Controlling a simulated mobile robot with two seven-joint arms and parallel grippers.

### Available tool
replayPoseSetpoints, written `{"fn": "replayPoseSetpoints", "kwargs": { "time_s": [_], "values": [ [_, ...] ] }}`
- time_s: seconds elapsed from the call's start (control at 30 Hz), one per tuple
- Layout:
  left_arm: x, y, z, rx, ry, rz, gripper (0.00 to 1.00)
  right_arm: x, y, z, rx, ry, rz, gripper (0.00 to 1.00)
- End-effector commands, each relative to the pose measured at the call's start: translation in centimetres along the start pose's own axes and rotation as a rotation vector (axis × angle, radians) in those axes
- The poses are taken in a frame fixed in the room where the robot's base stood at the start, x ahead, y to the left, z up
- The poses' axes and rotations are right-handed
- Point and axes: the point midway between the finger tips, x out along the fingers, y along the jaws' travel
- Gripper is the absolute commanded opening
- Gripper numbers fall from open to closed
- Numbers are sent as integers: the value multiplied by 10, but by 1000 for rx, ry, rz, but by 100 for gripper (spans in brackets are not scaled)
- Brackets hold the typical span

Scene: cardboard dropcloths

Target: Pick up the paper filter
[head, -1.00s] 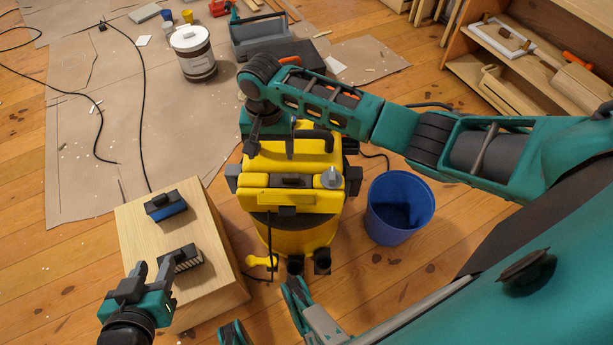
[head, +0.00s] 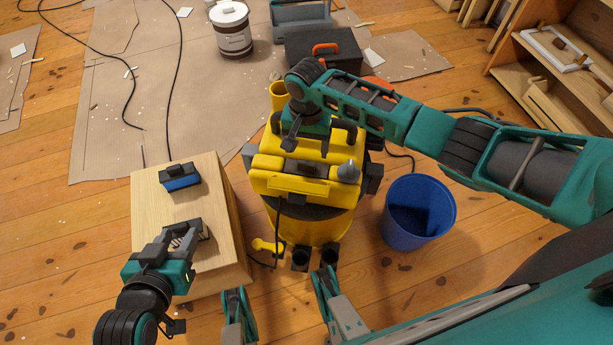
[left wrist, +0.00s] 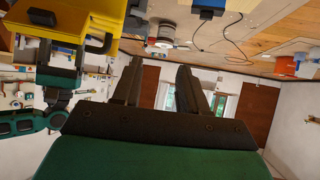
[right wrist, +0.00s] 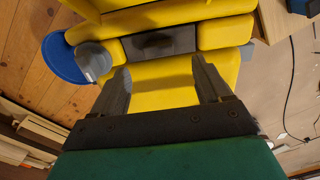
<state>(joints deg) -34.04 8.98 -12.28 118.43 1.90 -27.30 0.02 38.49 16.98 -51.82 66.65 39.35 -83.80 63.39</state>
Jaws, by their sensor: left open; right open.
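My right gripper (head: 290,138) is over the yellow shop vacuum (head: 310,183). In the right wrist view its open fingers (right wrist: 162,75) are in front of the yellow lid.
The wooden box (head: 150,210) also bears a blue and black block (head: 180,178) further back. A blue bucket (head: 418,212) stands right of the vacuum. A white-lidded tub (head: 232,30) and a dark toolbox (head: 325,53) stand behind. A black cable crosses the dropcloth.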

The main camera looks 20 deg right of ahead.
Motion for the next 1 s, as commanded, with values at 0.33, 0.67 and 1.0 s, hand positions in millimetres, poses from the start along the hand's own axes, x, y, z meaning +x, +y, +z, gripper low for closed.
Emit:
{"fn": "replayPoseSetpoints", "kwargs": {
  "time_s": [0.33, 0.67, 1.0],
  "values": [
    [13, 0, 20, -1, -4, 1, 43, 41, 1, 6, -1, -1, 2, 77],
    [14, 5, 9, -16, 10, 10, 43, 52, 0, 5, -1, 1, -1, 77],
    [14, 5, 8, -14, 13, 10, 43, 52, 0, 6, -1, 1, 0, 46]
  ]
}}
